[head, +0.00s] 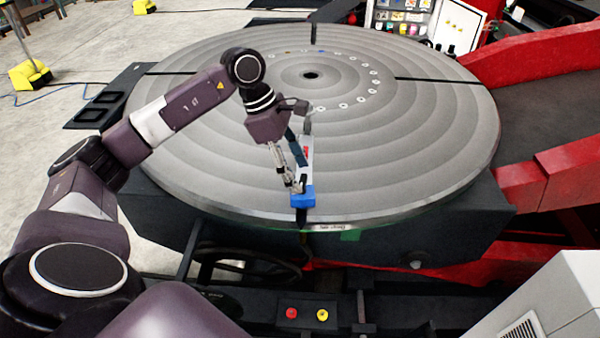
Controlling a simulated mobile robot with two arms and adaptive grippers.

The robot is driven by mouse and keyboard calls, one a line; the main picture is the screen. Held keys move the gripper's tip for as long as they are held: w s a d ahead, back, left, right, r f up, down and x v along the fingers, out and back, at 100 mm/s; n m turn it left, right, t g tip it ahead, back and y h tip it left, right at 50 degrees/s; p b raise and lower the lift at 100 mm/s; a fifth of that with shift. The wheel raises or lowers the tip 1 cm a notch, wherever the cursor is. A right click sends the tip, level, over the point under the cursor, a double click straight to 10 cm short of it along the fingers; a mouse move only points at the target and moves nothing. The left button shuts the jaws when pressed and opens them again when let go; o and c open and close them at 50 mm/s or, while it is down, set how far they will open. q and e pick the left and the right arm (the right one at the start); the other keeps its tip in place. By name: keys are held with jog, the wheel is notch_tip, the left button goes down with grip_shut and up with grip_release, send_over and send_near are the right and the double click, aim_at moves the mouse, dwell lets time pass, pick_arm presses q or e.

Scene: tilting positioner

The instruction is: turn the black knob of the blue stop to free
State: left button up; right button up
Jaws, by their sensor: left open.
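The blue stop (302,198) sits at the near rim of the big round grey table (400,150). My left gripper (298,182) is right above the stop, its fingers pointing down toward it. The gripper is open. A small dark part between the fingertips on top of the stop may be the black knob, but the fingers partly hide it and I cannot tell which way it points. I cannot tell whether the fingers touch it. My right gripper is not in view.
A red and a yellow button (322,314) are on a dark panel below the table. Red steel arms (560,175) flank the right side. A control box (455,25) stands behind. The table top is mostly clear.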

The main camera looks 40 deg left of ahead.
pick_arm(q)
jog(key=shift+x, duration=0.8)
jog(key=shift+f, duration=0.15)
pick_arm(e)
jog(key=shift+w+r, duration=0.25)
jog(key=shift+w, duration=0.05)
pick_arm(q)
jog(key=shift+c, duration=0.4)
jog(key=shift+w, duration=0.1)
jog(key=c, duration=1.1)
jog(key=shift+f+n+b, duration=0.15)
jog(key=shift+n+b, duration=0.45)
jog(key=shift+n, duration=0.1)
jog(key=shift+n+t+y+b, duration=0.35)
jog(key=shift+n+t, duration=0.25)
jog(key=shift+n, duration=0.2)
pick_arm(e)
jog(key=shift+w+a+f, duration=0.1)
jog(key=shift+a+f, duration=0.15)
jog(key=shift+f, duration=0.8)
